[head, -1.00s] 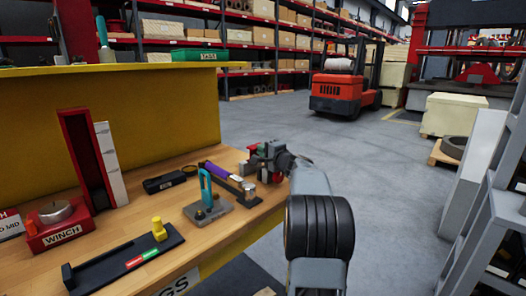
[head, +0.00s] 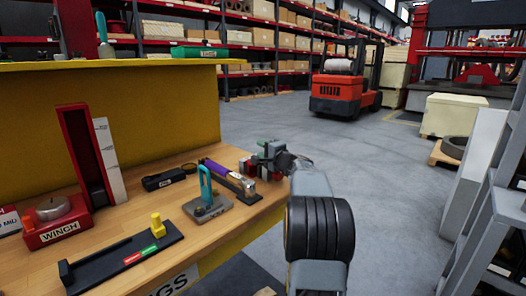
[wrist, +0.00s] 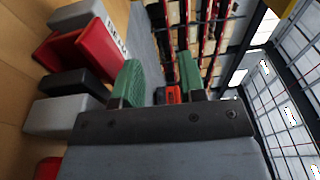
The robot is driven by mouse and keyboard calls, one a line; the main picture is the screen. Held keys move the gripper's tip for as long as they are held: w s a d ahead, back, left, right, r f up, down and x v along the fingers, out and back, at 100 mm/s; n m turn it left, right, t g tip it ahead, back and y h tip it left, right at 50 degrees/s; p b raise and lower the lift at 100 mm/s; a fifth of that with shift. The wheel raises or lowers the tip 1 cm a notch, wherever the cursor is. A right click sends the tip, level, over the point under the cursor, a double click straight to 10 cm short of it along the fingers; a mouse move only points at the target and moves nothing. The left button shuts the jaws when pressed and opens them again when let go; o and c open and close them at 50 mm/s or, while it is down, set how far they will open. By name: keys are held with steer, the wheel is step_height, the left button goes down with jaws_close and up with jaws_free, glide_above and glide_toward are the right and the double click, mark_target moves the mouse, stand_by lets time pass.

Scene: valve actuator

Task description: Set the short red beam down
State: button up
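My gripper (wrist: 157,76) has two green-padded fingers, spread apart with nothing visible between them. In the head view my gripper (head: 268,153) is at the far right end of the wooden bench, partly hiding what is there. A short red piece that looks like the beam (wrist: 88,52) is beside the fingers on the left in the wrist view, apart from them, with a white labelled face by its end. Small red parts (head: 246,167) show by the gripper in the head view. Whether the beam touches its support is unclear.
Grey and black blocks (wrist: 65,117) stand beside the red piece. On the bench (head: 128,222) are a purple-and-black device (head: 222,175), a teal-handled block (head: 206,190), a black tray (head: 120,262) and a red winch (head: 56,225). Open floor lies right of the bench.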

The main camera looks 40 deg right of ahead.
steer(key=shift+f, duration=0.25)
steer(key=shift+s, duration=0.1)
steer(key=shift+s, duration=0.25)
steer(key=s, duration=1.3)
steer(key=shift+d+b, duration=0.35)
steer(key=shift+b, duration=0.05)
steer(key=shift+r, duration=0.1)
